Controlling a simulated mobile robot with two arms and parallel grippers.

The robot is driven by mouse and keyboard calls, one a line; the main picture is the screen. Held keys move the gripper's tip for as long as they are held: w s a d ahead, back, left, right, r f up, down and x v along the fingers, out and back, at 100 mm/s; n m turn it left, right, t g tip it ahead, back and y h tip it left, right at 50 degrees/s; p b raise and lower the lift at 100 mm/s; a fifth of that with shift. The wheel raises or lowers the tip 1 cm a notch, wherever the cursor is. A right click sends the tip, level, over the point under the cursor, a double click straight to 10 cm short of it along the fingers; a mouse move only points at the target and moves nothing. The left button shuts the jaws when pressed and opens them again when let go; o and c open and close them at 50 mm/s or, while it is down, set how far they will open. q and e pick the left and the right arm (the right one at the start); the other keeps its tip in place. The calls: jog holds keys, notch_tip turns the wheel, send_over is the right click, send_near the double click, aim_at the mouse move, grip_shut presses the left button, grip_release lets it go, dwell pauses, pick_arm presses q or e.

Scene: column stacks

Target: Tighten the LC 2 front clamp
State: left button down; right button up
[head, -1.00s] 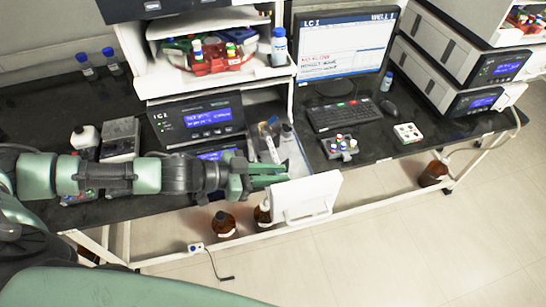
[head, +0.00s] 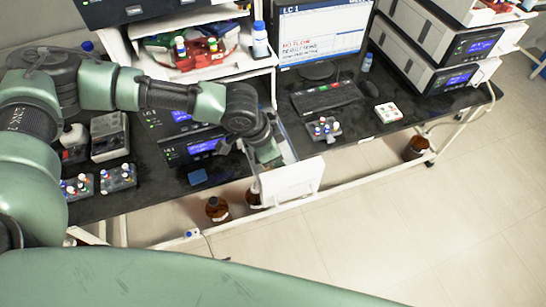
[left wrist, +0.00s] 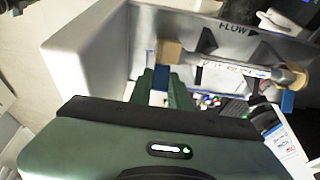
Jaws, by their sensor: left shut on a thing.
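My left gripper (left wrist: 162,92) has its two green fingers close around a small blue piece (left wrist: 158,84) at the tan-ended side of a column (left wrist: 235,68). I cannot tell whether this blue piece is the front clamp's knob or a column fitting. The column is a metal tube with a label, lying across dark brackets (left wrist: 207,42) below a FLOW arrow. Another blue piece (left wrist: 287,101) shows near its other end. In the head view the left gripper (head: 268,160) reaches down into the open compartment, and the wrist hides the clamps. My right gripper does not show.
Brown bottles (head: 217,208) stand below the bench. A vial rack (head: 323,130), a keyboard (head: 325,98) and a monitor (head: 322,30) are to the right.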

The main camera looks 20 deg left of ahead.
pick_arm(q)
jog(key=shift+w+d+f+g+y, duration=0.15)
jog(key=shift+d+f+g+y, duration=0.1)
jog(key=shift+g+y, duration=0.25)
jog(key=shift+w+d+f+g+y, duration=0.1)
jog(key=shift+d+g+y, duration=0.2)
jog(key=shift+y, duration=0.4)
jog(key=shift+f+g+y, duration=0.2)
jog(key=shift+g+y, duration=0.1)
jog(key=shift+y, duration=0.2)
jog(key=c, duration=1.3)
grip_release()
jog(key=shift+w, duration=0.15)
jog(key=shift+r, duration=0.4)
notch_tip(320, 180, up, 7)
jog(key=b, duration=0.2)
jog(key=shift+d+b, duration=0.1)
jog(key=shift+b, duration=0.3)
